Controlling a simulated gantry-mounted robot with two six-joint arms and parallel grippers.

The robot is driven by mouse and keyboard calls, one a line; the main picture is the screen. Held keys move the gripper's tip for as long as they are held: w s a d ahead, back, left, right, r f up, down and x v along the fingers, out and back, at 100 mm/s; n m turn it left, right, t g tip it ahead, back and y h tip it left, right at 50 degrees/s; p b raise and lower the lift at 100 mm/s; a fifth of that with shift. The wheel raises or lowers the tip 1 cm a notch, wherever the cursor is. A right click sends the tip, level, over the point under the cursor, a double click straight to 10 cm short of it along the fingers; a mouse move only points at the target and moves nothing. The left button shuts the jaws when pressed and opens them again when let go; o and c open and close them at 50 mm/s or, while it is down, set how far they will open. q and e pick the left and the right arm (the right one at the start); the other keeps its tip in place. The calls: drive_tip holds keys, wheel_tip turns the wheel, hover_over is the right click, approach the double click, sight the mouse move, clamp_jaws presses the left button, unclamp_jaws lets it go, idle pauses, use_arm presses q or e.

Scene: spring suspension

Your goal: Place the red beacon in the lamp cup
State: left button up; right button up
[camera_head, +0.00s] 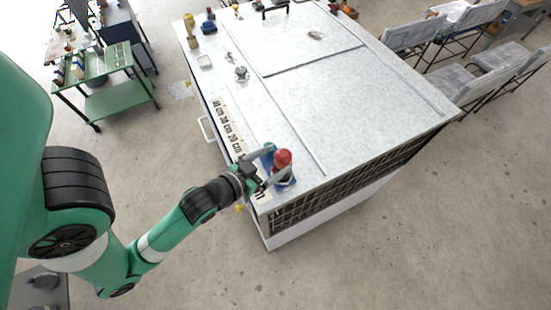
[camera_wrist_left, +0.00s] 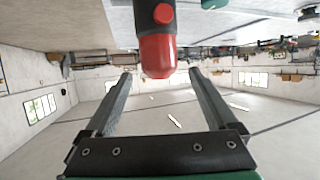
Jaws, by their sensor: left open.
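The red beacon (camera_head: 283,157), a red dome on a dark body, stands near the front corner of the white cabinet top (camera_head: 330,100). My left gripper (camera_head: 276,160) is open, with one finger on each side of the beacon in the head view. In the left wrist view the picture is upside down; the beacon's red dome (camera_wrist_left: 158,56) hangs between the open fingertips (camera_wrist_left: 160,73), with gaps on both sides. A dark-blue part (camera_head: 287,183) shows below the beacon. I cannot tell whether it is the lamp cup. My right gripper is not in view.
A teal object (camera_head: 269,148) stands just behind the beacon. A lettered strip (camera_head: 228,122) runs along the cabinet's left edge. A small metal knob (camera_head: 241,73) and a yellow-topped item (camera_head: 191,24) stand farther back. Most of the cabinet top is clear.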

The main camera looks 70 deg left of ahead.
use_arm(q)
drive_tip(key=shift+s+d+r, duration=0.15)
drive_tip(key=shift+s+d, duration=0.05)
drive_tip(key=shift+s, duration=0.05)
drive_tip(key=shift+w, duration=0.1)
drive_tip(key=w+d+r+m+t+h, duration=0.15)
drive_tip(key=w+r+t, duration=0.25)
drive_tip(key=w+r, duration=0.5)
drive_tip(key=w+d+r+m+t+h, duration=0.1)
drive_tip(key=w+d+r+t, duration=0.35)
drive_tip(key=r, duration=0.85)
drive_tip(key=d+r+m+t+h, duration=0.1)
drive_tip(key=d+r+t+h, duration=0.1)
drive_tip(key=r, duration=0.8)
drive_tip(key=s+d+r+m+t+h, duration=0.1)
drive_tip(key=d+r, duration=0.3)
drive_tip(key=r, duration=0.6)
drive_tip(key=s+d+r+m+t+h, duration=0.1)
drive_tip(key=d+r+m+t+h, duration=0.1)
drive_tip(key=r, duration=0.8)
drive_tip(key=shift+d+t+h, duration=0.45)
drive_tip(key=shift+d+t, duration=0.1)
drive_tip(key=shift+t, duration=0.4)
